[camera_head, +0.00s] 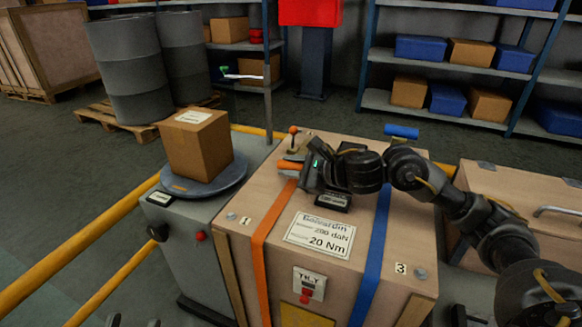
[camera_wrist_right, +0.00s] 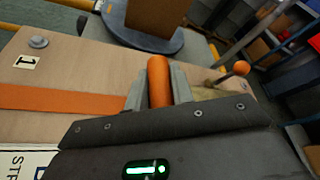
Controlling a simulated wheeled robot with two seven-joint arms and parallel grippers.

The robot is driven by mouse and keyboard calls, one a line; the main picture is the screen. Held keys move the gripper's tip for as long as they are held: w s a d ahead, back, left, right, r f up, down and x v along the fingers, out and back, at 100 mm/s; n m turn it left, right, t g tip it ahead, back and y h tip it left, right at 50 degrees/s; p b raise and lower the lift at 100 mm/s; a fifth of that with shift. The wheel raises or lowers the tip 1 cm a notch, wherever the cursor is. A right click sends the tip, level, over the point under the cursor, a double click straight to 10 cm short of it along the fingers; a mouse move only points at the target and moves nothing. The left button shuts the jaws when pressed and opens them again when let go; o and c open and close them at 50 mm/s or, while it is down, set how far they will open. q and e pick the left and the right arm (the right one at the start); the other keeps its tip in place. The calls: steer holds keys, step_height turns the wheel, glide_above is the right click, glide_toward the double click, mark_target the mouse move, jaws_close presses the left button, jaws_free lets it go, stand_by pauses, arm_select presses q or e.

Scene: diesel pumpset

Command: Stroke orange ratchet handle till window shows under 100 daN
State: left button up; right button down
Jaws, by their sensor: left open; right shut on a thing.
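The orange ratchet handle (camera_head: 288,165) is at the far left of the wooden crate's top (camera_head: 265,182), where the orange strap (camera_head: 262,240) comes over. My right gripper (camera_head: 303,170) is shut on it; the right wrist view shows the handle (camera_wrist_right: 158,75) between the two grey fingers. A small black display box (camera_head: 334,201) lies on the crate top beside the gripper; its reading is too small to make out. My left gripper (camera_head: 134,321) is open, its fingertips just showing at the bottom edge.
A blue handle (camera_head: 401,131) and blue strap (camera_head: 372,250) are on the crate's right. A small orange-knobbed lever (camera_head: 293,130) stands behind the orange handle. A carton (camera_head: 198,145) sits on a round plate to the left. A yellow rail (camera_head: 85,235) runs along the left.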

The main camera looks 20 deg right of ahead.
steer(key=shift+s+a+f, duration=0.1)
steer(key=shift+f, duration=0.3)
steer(key=c, duration=1.2)
jaws_free()
steer(key=shift+r, duration=0.15)
steer(key=shift+s+d+r, duration=0.1)
steer(key=shift+s+d, duration=0.1)
steer(key=shift+d, duration=0.05)
steer(key=v, duration=0.8)
steer(key=shift+s+d, duration=0.25)
steer(key=shift+s, duration=0.05)
steer(key=shift+s+d+r, duration=0.2)
steer(key=shift+s+r, duration=0.1)
steer(key=shift+s, duration=0.2)
arm_select(q)
steer(key=shift+f, duration=0.1)
steer(key=shift+w, duration=0.1)
